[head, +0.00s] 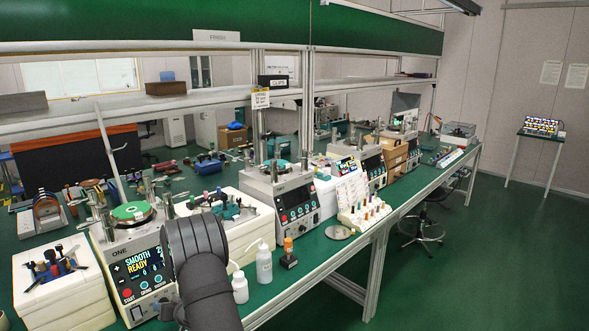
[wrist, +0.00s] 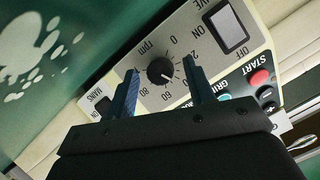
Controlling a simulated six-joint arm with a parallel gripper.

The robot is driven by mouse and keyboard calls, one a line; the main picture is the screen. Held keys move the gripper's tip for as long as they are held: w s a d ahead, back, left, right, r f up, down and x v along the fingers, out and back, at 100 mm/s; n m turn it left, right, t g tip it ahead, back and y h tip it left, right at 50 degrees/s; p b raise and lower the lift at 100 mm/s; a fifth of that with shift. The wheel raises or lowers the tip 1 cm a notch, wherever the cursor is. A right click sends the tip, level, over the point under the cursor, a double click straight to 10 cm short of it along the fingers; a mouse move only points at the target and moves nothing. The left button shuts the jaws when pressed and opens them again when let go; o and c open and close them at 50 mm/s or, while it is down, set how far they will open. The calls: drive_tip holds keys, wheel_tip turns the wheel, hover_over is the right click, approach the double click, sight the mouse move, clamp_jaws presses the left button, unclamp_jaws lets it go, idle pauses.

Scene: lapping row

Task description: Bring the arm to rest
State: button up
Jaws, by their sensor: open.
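My gripper (wrist: 160,66) is open and empty in the wrist view, its two dark fingers apart on either side of a black rpm knob (wrist: 160,71) on a pale control panel (wrist: 188,28). I cannot tell whether the fingers touch the panel. In the head view my dark arm (head: 207,291) reaches up in front of the lapping machine marked ONE (head: 103,266). Its screen (head: 140,268) reads SMOOTH and READY, partly covered by my arm.
White bottles (head: 264,265) stand just right of my arm on the green bench. A white box with tools (head: 66,300) is at the left. A second machine (head: 297,205) and a rack of coloured pegs (head: 361,219) stand farther right. An upper shelf (head: 150,103) spans the bench.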

drive_tip(key=shift+s+a+n+t+h, duration=0.15)
drive_tip(key=shift+n+t+h, duration=0.75)
drive_tip(key=shift+n, duration=0.8)
drive_tip(key=o, duration=1.1)
drive_tip(key=s+d+r+m+t, duration=0.1)
drive_tip(key=s+d+r, duration=0.1)
drive_tip(key=s+r, duration=0.35)
drive_tip(key=s+d+r, duration=0.2)
drive_tip(key=d+r, duration=0.1)
drive_tip(key=r, duration=0.6)
drive_tip(key=s+d+r+m+t, duration=0.1)
drive_tip(key=s+d+r, duration=0.1)
drive_tip(key=s+r, duration=0.35)
drive_tip(key=shift+h, duration=0.4)
drive_tip(key=x, duration=0.3)
drive_tip(key=r+x, duration=0.1)
drive_tip(key=x, duration=0.3)
drive_tip(key=w+x, duration=0.1)
drive_tip(key=x, duration=0.2)
drive_tip(key=shift+w+d+r, duration=0.1)
drive_tip(key=shift+w+r, duration=0.05)
drive_tip(key=shift+r, duration=0.15)
